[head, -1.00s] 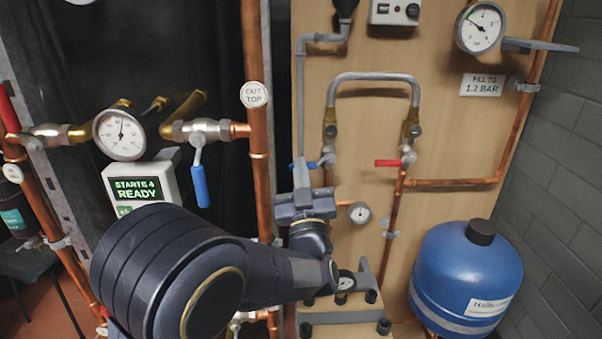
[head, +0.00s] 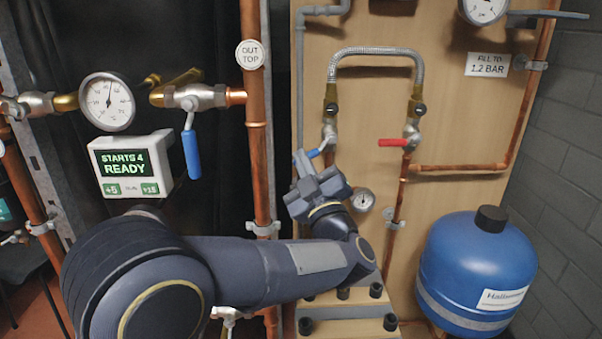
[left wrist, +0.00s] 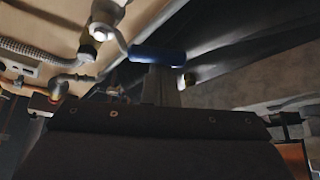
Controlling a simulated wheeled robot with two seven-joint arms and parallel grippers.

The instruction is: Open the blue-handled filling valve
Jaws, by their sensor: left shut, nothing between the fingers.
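The filling valve (head: 329,133) is on the wooden board, below the left end of a braided hose loop. Its blue lever (head: 316,151) slopes down to the left from the valve. My left gripper (head: 303,160) is shut and empty, with its fingertips pointing up just below and left of the lever's outer end. In the left wrist view, the blue lever (left wrist: 157,55) lies across, just beyond the shut fingertips (left wrist: 162,78). Whether they touch it I cannot tell. My right gripper is not in view.
A red-handled valve (head: 411,138) is to the right under the hose. Another blue-handled valve (head: 192,152) hangs on the left pipework. A copper pipe (head: 257,140) runs upright left of my gripper. A small gauge (head: 363,200) and a blue tank (head: 478,262) are at lower right.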

